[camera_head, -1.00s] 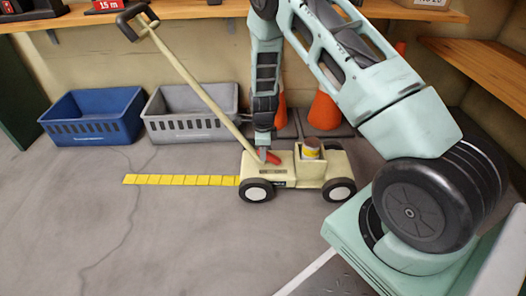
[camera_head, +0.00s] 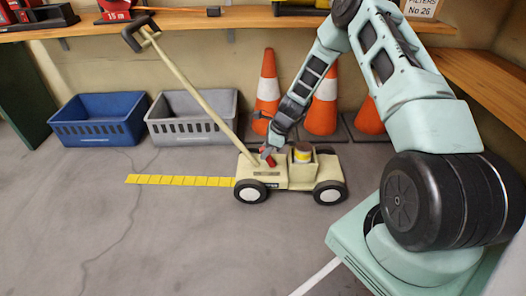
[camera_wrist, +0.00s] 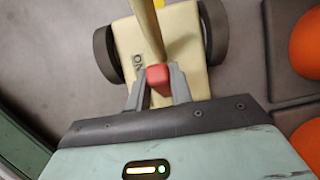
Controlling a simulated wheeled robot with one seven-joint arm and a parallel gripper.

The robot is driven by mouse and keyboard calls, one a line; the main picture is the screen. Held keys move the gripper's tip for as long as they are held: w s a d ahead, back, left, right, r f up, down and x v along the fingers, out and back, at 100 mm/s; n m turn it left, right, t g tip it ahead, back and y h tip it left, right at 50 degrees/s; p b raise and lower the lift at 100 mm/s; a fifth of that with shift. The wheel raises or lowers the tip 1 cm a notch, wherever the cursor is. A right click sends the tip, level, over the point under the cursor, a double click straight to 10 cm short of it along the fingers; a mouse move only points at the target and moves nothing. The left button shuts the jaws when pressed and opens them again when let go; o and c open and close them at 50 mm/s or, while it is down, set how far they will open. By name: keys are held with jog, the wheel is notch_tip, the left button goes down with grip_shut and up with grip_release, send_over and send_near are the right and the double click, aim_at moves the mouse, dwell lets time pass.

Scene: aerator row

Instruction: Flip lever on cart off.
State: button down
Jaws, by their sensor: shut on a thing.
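The cream cart (camera_head: 300,174) stands on the floor with black wheels and a long slanted handle (camera_head: 190,85). Its short red lever (camera_head: 270,160) is on the deck near the handle's foot, and its red end (camera_wrist: 158,76) shows in the wrist view. My gripper (camera_head: 267,152) comes down from the upper right and is shut on the lever. In the wrist view, the gripper's two grey fingers (camera_wrist: 157,84) lie on either side of the red end. The lever's base is hidden.
A can with a yellow band (camera_head: 302,153) sits on the cart's deck. Orange cones (camera_head: 321,105) stand close behind the cart. A blue crate (camera_head: 98,120) and a grey crate (camera_head: 190,118) stand by the wall. A yellow strip (camera_head: 180,180) lies left of the cart. The front floor is clear.

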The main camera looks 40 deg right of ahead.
jog(key=shift+s+d+r+t+y, duration=0.2)
jog(key=shift+s+d+t+y, duration=0.35)
jog(key=shift+t+y, duration=0.35)
jog(key=c, duration=1.2)
grip_release()
jog(key=shift+d, duration=0.1)
jog(key=shift+c, duration=0.2)
jog(key=shift+r, duration=0.1)
jog(key=p+v, duration=1)
jog(key=v, duration=0.7)
jog(key=shift+d, duration=0.2)
jog(key=shift+w, duration=0.1)
